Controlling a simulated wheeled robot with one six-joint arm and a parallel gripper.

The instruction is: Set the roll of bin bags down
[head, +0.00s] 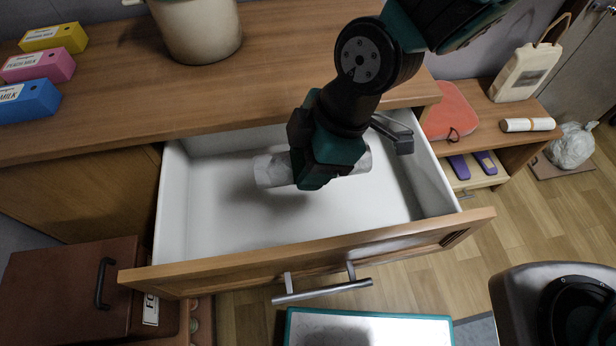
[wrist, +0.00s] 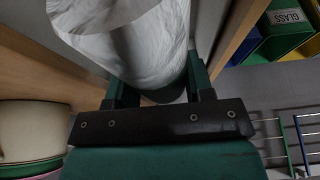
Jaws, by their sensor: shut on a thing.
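A white roll of bin bags (head: 271,169) is held in my gripper (head: 325,176) over the open drawer (head: 172,210). Its two ends stick out left and right of the gripper. In the wrist view the roll (wrist: 135,45) fills the top middle, between the fingers of my gripper (wrist: 160,86). The fingertips are hidden in the head view. The drawer has a white inside and looks empty. A dark shadow lies on its floor below the roll. I cannot tell whether the roll touches the drawer floor.
A red board (head: 449,110), a jug (head: 526,68) and a pale roll-like thing (head: 527,125) are at the right. A brown box (head: 60,285) stands lower left. The drawer walls surround my gripper.

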